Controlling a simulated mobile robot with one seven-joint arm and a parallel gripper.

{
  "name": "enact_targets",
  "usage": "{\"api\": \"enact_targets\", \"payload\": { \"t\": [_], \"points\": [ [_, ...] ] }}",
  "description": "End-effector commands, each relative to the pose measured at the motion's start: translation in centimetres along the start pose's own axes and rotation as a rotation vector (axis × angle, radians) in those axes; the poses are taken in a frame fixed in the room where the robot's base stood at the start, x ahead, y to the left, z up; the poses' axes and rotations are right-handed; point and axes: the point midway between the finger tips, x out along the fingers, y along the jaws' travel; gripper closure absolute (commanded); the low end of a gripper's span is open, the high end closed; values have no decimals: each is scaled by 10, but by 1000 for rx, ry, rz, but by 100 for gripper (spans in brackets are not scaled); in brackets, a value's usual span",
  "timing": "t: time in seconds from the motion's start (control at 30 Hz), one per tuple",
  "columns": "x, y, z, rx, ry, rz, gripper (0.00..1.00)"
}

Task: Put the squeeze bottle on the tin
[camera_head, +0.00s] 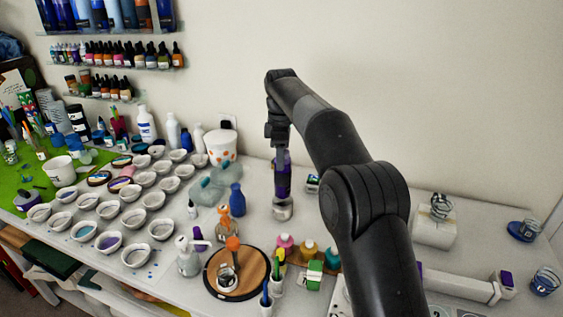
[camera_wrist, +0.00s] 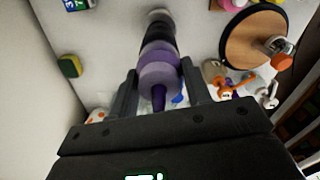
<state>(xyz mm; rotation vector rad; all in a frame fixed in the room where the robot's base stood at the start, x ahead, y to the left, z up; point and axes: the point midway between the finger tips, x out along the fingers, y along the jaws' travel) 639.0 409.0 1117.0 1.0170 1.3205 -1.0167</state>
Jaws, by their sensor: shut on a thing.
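The squeeze bottle (camera_head: 283,184) is dark with purple parts and hangs upright below my wrist in the head view. My gripper (camera_head: 281,150) is shut on it near its top. In the wrist view the bottle's purple shoulder and nozzle (camera_wrist: 159,75) lie between the two fingers of my gripper (camera_wrist: 159,92), nozzle towards the camera. The tin (camera_head: 283,210) is a small silvery round can on the table, directly under the bottle. Its pale rim (camera_wrist: 159,13) shows beyond the bottle's far end in the wrist view. I cannot tell whether bottle and tin touch.
A blue bottle (camera_head: 237,200) and a round wooden board (camera_head: 250,281) stand left of and in front of the tin. Small coloured bottles (camera_head: 308,249) stand in front. A sponge (camera_wrist: 69,66) lies nearby. Many white cups fill the left; the table around the tin is clear.

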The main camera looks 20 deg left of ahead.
Motion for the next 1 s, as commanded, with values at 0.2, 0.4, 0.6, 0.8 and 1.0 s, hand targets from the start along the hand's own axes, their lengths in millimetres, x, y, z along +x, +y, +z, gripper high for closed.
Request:
{"api": "enact_targets", "payload": {
  "t": [0.2,0.4,0.6,0.8,1.0],
  "points": [
    [19,0,0,0,0,1,99],
    [19,0,0,0,0,1,99],
    [22,0,0,0,0,0,52],
    [22,0,0,0,0,0,35],
    [22,0,0,0,0,0,34]
  ]
}}
